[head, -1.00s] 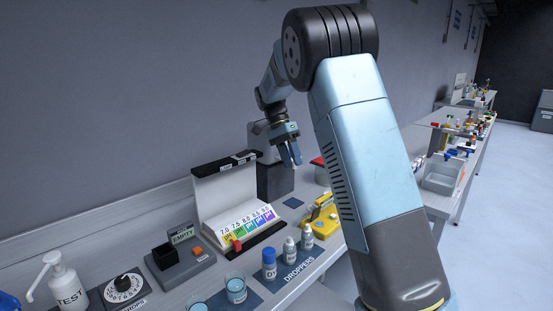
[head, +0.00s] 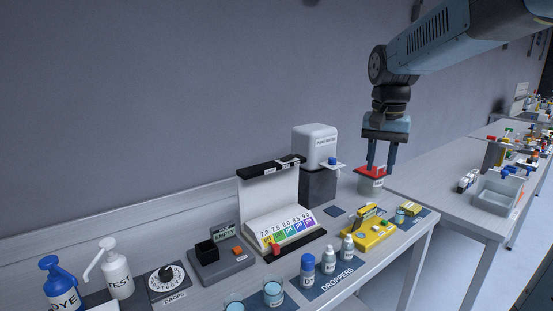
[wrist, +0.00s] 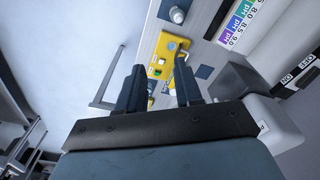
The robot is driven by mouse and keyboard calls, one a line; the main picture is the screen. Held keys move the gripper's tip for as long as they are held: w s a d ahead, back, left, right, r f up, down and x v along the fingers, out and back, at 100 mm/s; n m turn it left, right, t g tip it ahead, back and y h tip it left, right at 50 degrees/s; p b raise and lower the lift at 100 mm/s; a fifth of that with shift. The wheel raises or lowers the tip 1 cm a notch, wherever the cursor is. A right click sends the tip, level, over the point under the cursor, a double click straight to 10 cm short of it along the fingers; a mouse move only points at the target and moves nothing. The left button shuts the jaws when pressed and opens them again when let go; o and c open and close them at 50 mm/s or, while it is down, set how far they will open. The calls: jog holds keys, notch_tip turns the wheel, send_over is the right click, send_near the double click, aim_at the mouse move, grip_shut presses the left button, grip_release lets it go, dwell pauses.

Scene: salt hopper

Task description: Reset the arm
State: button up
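My gripper (head: 383,168) hangs from my arm at the right of the head view, pointing down. Its two fingers are apart with nothing seen between them. In the head view they overlap the red-topped pale container (head: 371,184) at the back right of the bench; I cannot tell whether they touch it. In the wrist view my gripper (wrist: 158,85) shows two dark, spread fingers, with the yellow device (wrist: 170,55) on the bench beyond them.
The bench holds a pure water dispenser (head: 316,145), a pH colour chart (head: 283,230), a yellow device (head: 369,236), dropper bottles (head: 308,268), an "EMPTY" station (head: 220,258), a drops dial (head: 167,280) and pump bottles (head: 117,272). A second bench (head: 440,190) stands right, holding a grey bin (head: 497,196).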

jog(key=s+f+n+t, duration=0.3)
jog(key=s+n+t, duration=0.1)
jog(key=s, duration=1.3)
jog(key=shift+n+t, duration=0.4)
jog(key=shift+n, duration=0.1)
jog(key=shift+f, duration=0.1)
